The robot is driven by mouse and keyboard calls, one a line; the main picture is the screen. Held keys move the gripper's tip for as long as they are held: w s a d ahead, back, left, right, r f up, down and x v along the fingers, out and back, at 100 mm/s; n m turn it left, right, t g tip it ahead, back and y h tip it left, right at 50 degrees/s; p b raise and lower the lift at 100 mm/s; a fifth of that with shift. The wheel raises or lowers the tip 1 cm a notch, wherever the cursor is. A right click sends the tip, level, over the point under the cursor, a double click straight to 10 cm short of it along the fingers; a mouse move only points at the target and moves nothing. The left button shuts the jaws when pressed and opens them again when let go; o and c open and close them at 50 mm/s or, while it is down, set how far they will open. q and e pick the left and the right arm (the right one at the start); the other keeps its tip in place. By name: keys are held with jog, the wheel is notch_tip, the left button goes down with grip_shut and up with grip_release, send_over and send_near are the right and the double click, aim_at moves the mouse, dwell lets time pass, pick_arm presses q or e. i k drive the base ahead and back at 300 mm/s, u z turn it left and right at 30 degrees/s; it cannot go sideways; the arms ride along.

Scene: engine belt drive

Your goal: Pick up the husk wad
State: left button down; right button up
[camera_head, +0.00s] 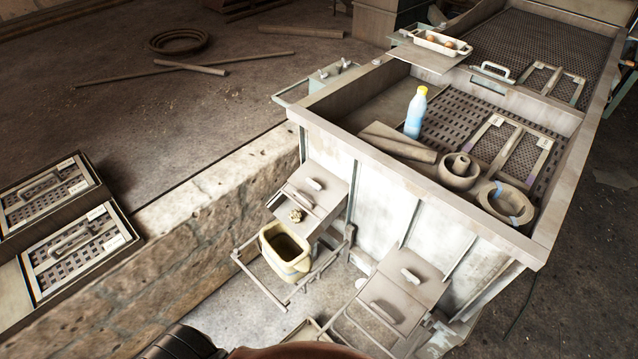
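A small, rough, tan lump (296,215), which looks like the husk wad, rests on a grey ledge (305,225) at the front of the large metal machine. It sits just behind and above a yellowish open bucket (286,268). It is small in the picture, so its fine shape is hard to tell. Neither of my grippers shows. Only dark, rounded parts, apparently my own, show at the bottom edge, well below the lump.
The bucket stands on a thin metal frame. Two hatches with handles, one at the right (408,288), project nearby. A low stone wall (190,230) runs at left. The machine's top holds a blue bottle (416,115), bowls and wooden pieces.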

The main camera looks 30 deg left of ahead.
aim_at(294, 215)
jog(key=u, duration=1.3)
jog(key=k, duration=1)
jog(key=u, duration=1.65)
jog(key=i, duration=2)
jog(key=z, duration=2.1)
